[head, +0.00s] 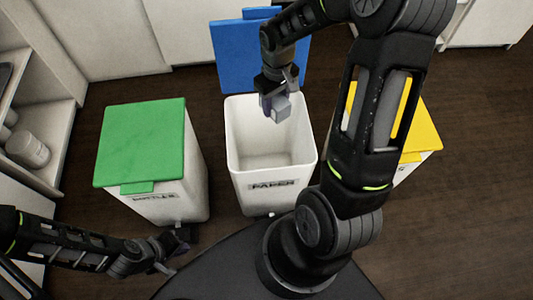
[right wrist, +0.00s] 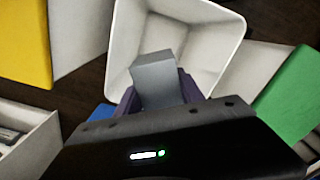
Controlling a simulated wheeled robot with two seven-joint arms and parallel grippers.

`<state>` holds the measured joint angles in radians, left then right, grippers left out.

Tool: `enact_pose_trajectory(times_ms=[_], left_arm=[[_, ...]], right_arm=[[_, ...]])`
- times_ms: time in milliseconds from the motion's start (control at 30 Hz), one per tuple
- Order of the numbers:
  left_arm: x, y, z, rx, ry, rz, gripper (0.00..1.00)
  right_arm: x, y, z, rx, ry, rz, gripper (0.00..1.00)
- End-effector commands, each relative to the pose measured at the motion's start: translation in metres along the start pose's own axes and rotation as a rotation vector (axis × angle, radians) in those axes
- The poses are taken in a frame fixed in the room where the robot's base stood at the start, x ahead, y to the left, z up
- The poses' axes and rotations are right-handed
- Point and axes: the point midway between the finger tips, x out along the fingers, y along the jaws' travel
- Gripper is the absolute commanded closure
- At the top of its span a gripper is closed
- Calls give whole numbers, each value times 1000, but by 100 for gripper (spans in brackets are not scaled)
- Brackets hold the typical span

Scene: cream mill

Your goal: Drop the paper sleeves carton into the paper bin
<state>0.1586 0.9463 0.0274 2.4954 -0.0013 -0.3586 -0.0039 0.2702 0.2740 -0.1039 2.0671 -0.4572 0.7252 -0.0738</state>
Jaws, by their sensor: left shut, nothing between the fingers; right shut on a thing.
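The paper bin (head: 273,183) is white, stands in the middle of the head view and is labelled PAPER. Its blue lid (head: 232,56) is up at the back and its inside looks empty. My right gripper (head: 276,103) is over the back part of the bin's opening, shut on a small grey carton (head: 281,108). The carton also shows in the right wrist view (right wrist: 157,80), between the fingers and in front of the bin's opening (right wrist: 205,45). My left gripper (head: 180,240) is low at the left, shut and empty, in front of the green-lidded bin.
A bin with a closed green lid (head: 145,142) stands left of the paper bin. A yellow-lidded bin (head: 420,125) stands at the right, partly hidden by my right arm. Shelves (head: 45,130) with a white container (head: 28,149) are at the far left.

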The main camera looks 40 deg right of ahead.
Motion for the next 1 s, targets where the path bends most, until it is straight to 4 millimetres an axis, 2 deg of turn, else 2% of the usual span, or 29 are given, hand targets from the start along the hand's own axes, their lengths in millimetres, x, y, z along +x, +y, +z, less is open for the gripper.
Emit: enact_pose_trajectory(times_ms=[433,800,1000], left_arm=[[4,-1,0,0,0,0,100],[34,-13,0,-2,0,0,100],[44,-17,0,-3,0,0,100]], right_arm=[[5,0,0,1,0,0,94],[45,0,0,1,-1,1,94],[59,0,0,1,0,1,94]])
